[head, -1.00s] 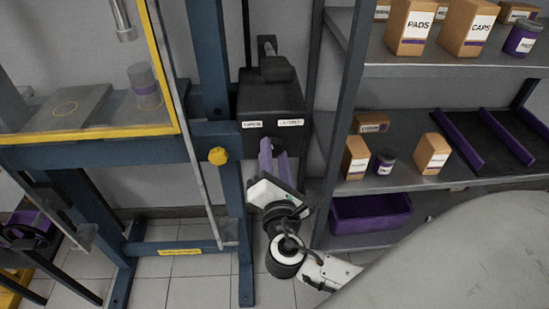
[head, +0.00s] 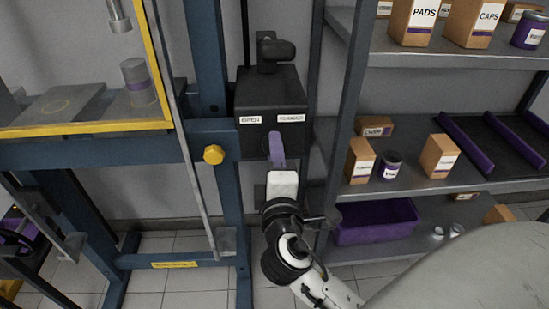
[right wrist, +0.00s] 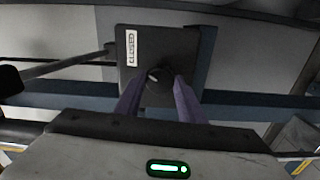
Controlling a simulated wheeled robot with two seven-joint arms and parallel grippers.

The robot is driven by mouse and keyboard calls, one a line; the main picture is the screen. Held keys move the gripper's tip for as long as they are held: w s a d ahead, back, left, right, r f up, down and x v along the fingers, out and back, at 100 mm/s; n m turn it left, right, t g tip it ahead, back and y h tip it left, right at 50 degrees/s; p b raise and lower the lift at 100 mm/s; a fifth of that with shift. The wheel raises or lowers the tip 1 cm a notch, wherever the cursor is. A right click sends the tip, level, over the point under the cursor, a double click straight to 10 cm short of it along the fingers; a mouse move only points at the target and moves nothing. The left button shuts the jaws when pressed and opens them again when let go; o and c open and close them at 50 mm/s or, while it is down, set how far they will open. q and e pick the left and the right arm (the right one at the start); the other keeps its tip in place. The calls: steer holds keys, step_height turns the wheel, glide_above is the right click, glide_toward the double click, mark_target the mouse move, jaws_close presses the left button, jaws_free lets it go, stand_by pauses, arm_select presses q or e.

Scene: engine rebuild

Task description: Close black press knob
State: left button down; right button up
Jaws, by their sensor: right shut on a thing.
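The black press knob (right wrist: 159,88) shows in the right wrist view on the face of a dark valve box. A small pale mark is on its upper part. My right gripper (right wrist: 160,82) has its two purple fingers on either side of the knob, shut on it. In the head view the right gripper (head: 276,142) reaches up to the lower front of the black box (head: 270,95), and its fingers hide the knob. The box has an OPEN label (head: 250,120) at left and another label (head: 291,118) at right; a CLOSED label (right wrist: 131,48) shows in the wrist view. My left gripper is not in view.
The blue press frame (head: 212,60) with a yellow-edged guard (head: 90,130) stands to the left, with a yellow knob (head: 213,154) on it. A shelf rack (head: 350,90) with boxes, jars and a purple bin (head: 375,235) stands close on the right.

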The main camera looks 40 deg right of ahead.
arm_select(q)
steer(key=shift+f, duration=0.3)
arm_select(e)
steer(key=shift+m, duration=0.4)
steer(key=o, duration=1)
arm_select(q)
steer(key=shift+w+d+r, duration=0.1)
arm_select(e)
steer(key=shift+o, duration=0.2)
steer(key=shift+r, duration=0.1)
